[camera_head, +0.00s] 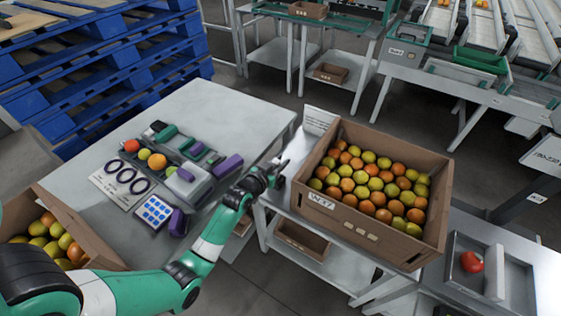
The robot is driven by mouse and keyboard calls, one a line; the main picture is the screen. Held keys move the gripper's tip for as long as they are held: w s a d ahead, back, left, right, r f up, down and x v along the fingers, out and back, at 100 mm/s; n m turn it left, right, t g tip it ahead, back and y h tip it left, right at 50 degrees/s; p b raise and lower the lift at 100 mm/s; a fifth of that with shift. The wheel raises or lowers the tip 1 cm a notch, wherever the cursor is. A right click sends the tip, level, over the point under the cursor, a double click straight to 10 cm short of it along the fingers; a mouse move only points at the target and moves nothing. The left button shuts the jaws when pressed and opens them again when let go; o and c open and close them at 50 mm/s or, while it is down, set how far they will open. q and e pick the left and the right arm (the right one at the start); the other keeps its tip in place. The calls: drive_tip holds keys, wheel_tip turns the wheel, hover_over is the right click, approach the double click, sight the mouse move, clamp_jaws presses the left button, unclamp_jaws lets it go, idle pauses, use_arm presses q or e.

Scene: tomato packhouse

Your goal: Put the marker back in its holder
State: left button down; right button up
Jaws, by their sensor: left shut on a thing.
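My left arm reaches in from the lower left. Its gripper (276,172) is at the gap between the grey table and the stand with the big carton, close to the carton's left corner. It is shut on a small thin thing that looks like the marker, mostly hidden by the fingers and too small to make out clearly. I cannot make out the marker's holder for certain among the items on the table. My right gripper is not in view.
The grey table (212,108) holds tomatoes, black rings, a blue-dotted card (154,212) and purple and green items. A cardboard carton (350,222) full of tomatoes stands right of the gripper, with a white card (318,121) behind. Another carton (85,235) is lower left. A scale tray (470,290) holds one tomato.

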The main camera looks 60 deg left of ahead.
use_arm(q)
drive_tip(key=shift+f+b, duration=0.85)
drive_tip(key=shift+f, duration=0.3)
drive_tip(key=c, duration=0.6)
unclamp_jaws()
drive_tip(key=c, duration=0.3)
wheel_tip(320, 180, up, 7)
drive_tip(key=p, duration=0.7)
